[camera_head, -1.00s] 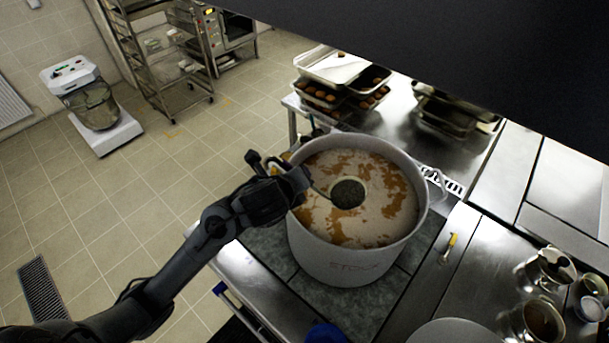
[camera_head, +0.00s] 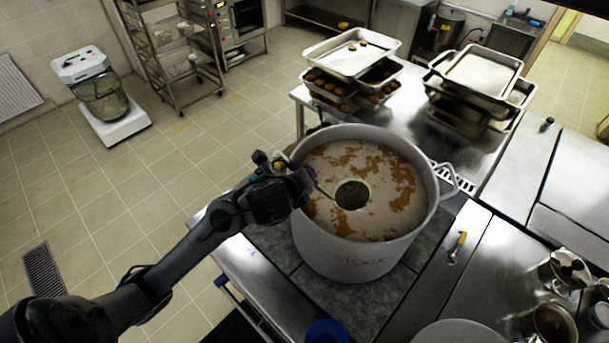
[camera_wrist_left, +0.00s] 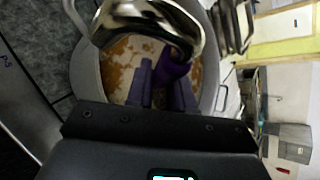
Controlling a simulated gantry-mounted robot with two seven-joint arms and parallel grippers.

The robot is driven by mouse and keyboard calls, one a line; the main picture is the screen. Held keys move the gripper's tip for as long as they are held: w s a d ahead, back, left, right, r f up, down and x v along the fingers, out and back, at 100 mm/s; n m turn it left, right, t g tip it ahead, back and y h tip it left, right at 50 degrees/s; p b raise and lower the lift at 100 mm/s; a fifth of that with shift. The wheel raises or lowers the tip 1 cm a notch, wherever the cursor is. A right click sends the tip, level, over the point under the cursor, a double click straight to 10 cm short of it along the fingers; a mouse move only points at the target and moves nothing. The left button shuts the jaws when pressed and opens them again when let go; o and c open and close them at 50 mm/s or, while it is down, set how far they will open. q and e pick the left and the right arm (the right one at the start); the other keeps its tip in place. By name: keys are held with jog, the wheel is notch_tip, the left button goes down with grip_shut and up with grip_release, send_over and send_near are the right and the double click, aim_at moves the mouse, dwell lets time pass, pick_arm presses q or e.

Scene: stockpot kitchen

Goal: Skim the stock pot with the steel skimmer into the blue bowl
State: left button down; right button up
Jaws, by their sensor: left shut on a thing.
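The large stock pot (camera_head: 320,245), marked STOCK, stands on the counter, full of pale scum with brown patches (camera_head: 385,175). My left gripper (camera_head: 306,182) is over the pot's left rim, shut on the steel skimmer (camera_head: 352,195). The skimmer's dark round head lies at the scum near the middle of the pot; I cannot tell how deep it sits. In the left wrist view, a purple piece (camera_wrist_left: 172,68) is between the fingers, and a shiny curved steel piece (camera_wrist_left: 150,22) is close to the camera. The blue bowl (camera_head: 326,333) is partly cut off at the bottom edge. My right gripper is not in view.
Stacked baking trays (camera_head: 352,52) and more metal trays (camera_head: 485,75) stand on the steel table behind the pot. A yellow-handled tool (camera_head: 457,245) lies on the counter to the right. Metal pots (camera_head: 552,322) are at the lower right. Open floor lies to the left.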

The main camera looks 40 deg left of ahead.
pick_arm(q)
notch_tip(320, 180, down, 8)
jog(key=b, duration=0.6)
jog(key=shift+f, duration=0.1)
jog(key=shift+w, duration=0.15)
dwell(0.7)
